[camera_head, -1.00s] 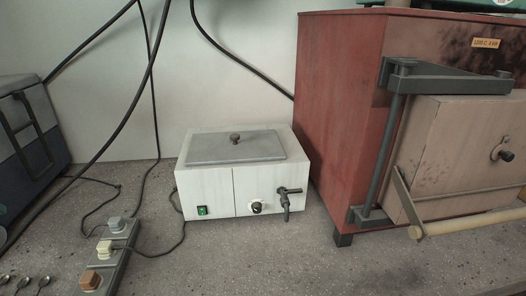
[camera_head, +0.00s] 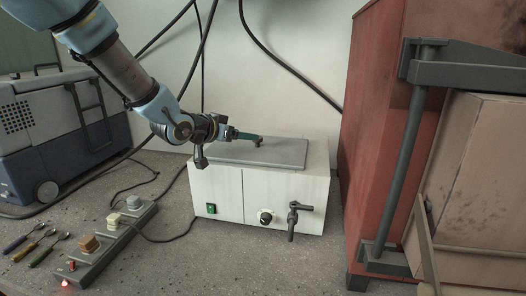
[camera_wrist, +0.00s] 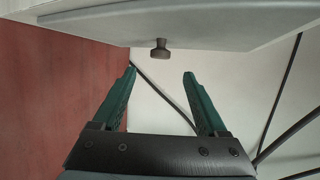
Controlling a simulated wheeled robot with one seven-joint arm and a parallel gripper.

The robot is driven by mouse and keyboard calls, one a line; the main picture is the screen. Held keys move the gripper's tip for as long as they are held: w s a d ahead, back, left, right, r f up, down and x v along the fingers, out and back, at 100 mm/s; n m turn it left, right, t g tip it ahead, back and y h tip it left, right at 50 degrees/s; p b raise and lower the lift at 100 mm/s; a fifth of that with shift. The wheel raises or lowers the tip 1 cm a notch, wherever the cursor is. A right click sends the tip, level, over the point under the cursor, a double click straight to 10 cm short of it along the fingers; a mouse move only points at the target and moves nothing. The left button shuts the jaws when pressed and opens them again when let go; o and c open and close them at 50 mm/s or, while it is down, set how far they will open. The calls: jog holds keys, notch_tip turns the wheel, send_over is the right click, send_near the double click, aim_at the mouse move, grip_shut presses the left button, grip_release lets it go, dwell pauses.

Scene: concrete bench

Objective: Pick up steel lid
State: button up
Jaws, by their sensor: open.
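The steel lid (camera_head: 285,154) is a flat grey plate lying on top of a white box-shaped bath (camera_head: 232,187). It has a small dark knob (camera_head: 257,141) at its middle. In the wrist view the lid (camera_wrist: 225,22) runs across the top, with its knob (camera_wrist: 160,49) between and beyond the fingertips. My gripper (camera_head: 252,137) reaches in from the left, just above the lid, with its green fingers close to the knob. In the wrist view the gripper (camera_wrist: 160,72) is open and nothing is between its fingers.
A large red furnace (camera_head: 375,110) stands close on the right. Black cables (camera_head: 205,50) hang behind the bath. A power strip (camera_head: 105,240), several small tools (camera_head: 38,245) and a blue-grey case (camera_head: 60,130) are at left. The bench front (camera_head: 230,265) is clear.

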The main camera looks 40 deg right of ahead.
aim_at(249, 151)
jog(key=x, duration=0.3)
jog(key=shift+d+f, duration=0.2)
jog(key=shift+d, duration=0.15)
jog(key=p+x, duration=0.1)
jog(key=x, duration=0.1)
jog(key=p+x, duration=0.1)
jog(key=x, duration=0.2)
jog(key=shift+a+f, duration=0.15)
jog(key=shift+f, duration=0.1)
grip_shut()
